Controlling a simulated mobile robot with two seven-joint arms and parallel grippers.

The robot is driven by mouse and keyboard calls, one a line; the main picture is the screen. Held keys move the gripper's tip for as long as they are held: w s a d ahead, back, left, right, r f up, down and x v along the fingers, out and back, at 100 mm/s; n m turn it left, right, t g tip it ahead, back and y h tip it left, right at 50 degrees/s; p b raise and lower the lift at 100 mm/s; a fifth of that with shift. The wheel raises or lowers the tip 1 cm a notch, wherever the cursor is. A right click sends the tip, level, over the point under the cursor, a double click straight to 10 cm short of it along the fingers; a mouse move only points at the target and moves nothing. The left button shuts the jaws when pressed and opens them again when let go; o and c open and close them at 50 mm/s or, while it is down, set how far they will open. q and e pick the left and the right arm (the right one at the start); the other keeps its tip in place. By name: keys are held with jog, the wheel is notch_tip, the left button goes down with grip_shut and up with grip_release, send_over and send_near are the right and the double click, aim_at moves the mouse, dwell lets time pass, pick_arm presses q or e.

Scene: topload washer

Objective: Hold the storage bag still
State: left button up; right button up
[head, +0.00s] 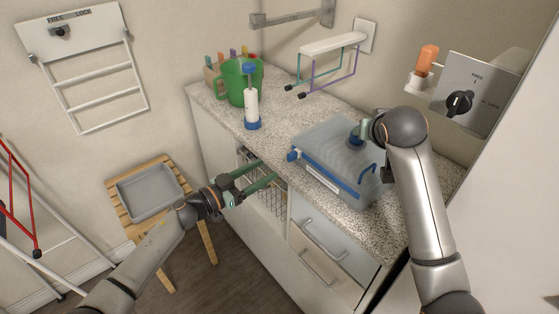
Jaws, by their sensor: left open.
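The storage bag (335,142) is a translucent grey-blue bag lying on the speckled counter, with a blue strip along its front edge and a blue clip at its left end. My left gripper (266,173) has green fingers spread apart. It is empty, left of the bag, in front of the counter's drawers. My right gripper (358,129) is over the bag's far right part, close to a small blue round part there. My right wrist hides most of its fingers, so I cannot tell whether they grip anything.
A green mug (238,84) and a white bottle with a blue top (252,108) stand at the counter's left. A wooden stool with a grey tray (150,190) stands left. A wire basket (268,196) is below the counter edge.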

aim_at(288, 157)
pick_arm(q)
jog(key=x, duration=0.9)
jog(key=shift+w+d, duration=0.25)
jog(key=shift+c, duration=0.2)
grip_shut()
dwell(1.7)
jog(key=o, duration=0.6)
grip_release()
